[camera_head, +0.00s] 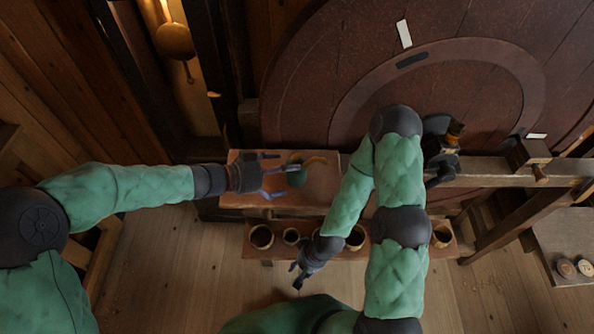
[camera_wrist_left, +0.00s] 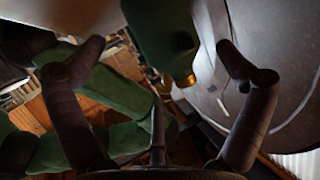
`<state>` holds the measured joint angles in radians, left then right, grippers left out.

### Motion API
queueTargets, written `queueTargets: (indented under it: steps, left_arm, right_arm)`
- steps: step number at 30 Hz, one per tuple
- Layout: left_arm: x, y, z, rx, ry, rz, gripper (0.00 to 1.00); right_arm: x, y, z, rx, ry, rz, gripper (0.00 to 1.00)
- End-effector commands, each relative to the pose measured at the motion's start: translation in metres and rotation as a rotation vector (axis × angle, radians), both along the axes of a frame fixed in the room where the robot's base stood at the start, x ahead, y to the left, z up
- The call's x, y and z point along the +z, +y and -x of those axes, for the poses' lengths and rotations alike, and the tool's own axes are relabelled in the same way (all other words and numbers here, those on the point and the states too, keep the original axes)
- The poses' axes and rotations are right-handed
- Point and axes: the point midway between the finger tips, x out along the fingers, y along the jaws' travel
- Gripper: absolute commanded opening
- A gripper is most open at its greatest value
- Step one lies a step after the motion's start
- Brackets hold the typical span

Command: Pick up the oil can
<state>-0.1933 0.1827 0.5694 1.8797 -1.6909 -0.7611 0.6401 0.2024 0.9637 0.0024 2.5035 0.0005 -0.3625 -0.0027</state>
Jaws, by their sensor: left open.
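The oil can (camera_head: 297,175) is dark green with a thin curved, brass-coloured part and stands on the wooden bench shelf. In the left wrist view, its green body (camera_wrist_left: 160,38) with a brass end shows at the top between my two fingers, with gaps on both sides. My left gripper (camera_head: 274,176) is open, just left of the can in the head view, its fingers pointing at it. My right gripper (camera_head: 298,281) hangs low in front of the lower shelf, away from the can; its fingers are too small to judge.
The bench shelf (camera_head: 236,199) is otherwise mostly bare near the can. A lower shelf (camera_head: 328,252) holds several round cups. A large dark red wheel (camera_head: 300,95) rises behind. A wooden beam (camera_head: 490,170) and a side table (camera_head: 549,240) with small round pieces are at right.

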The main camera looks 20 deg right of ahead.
Motion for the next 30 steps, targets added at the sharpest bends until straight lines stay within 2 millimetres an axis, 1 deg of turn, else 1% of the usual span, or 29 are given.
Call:
queueTargets:
  steps: [1, 6, 9, 15, 16, 17, 18, 20, 21, 22, 30]
  left_arm:
    - [-0.006, -0.008, -0.001, -0.004, 0.001, 0.0, 1.0]
    - [-0.013, -0.026, -0.005, -0.001, 0.0, 0.0, 1.0]
    - [-0.014, -0.03, -0.006, -0.002, 0.001, 0.0, 1.0]
    - [-0.013, -0.03, -0.006, -0.001, 0.001, 0.0, 1.0]
    - [-0.013, -0.03, -0.006, 0.0, 0.001, 0.0, 0.97]
    - [-0.013, -0.03, -0.006, 0.0, 0.001, 0.0, 0.89]
    - [-0.013, -0.03, -0.006, 0.0, 0.001, 0.0, 0.77]
    - [-0.013, -0.03, -0.006, 0.0, 0.001, 0.0, 0.6]
    - [-0.013, -0.03, -0.006, 0.0, 0.001, -0.001, 0.49]
    - [-0.013, -0.03, -0.006, 0.0, 0.001, -0.001, 0.46]
    - [-0.013, -0.03, -0.006, 0.0, 0.0, 0.0, 0.45]
  right_arm:
    - [-0.006, 0.0, 0.0, 0.0, 0.0, 0.0, 0.4]
    - [-0.011, 0.0, 0.0, 0.0, 0.0, 0.0, 0.4]
    - [-0.012, 0.0, 0.0, 0.0, 0.0, 0.0, 0.4]
    - [-0.011, 0.0, 0.0, 0.0, 0.0, 0.0, 0.4]
    - [-0.011, 0.0, 0.0, 0.0, 0.0, 0.0, 0.4]
    - [-0.011, 0.0, 0.0, 0.0, 0.0, 0.0, 0.4]
    - [-0.011, 0.0, 0.0, 0.0, 0.0, 0.0, 0.4]
    - [-0.011, 0.0, 0.0, 0.0, 0.0, 0.0, 0.4]
    - [-0.011, 0.0, 0.0, 0.0, 0.0, 0.0, 0.4]
    - [-0.011, 0.0, 0.0, 0.0, 0.0, 0.0, 0.4]
    - [-0.011, 0.0, 0.0, 0.0, 0.0, 0.0, 0.4]
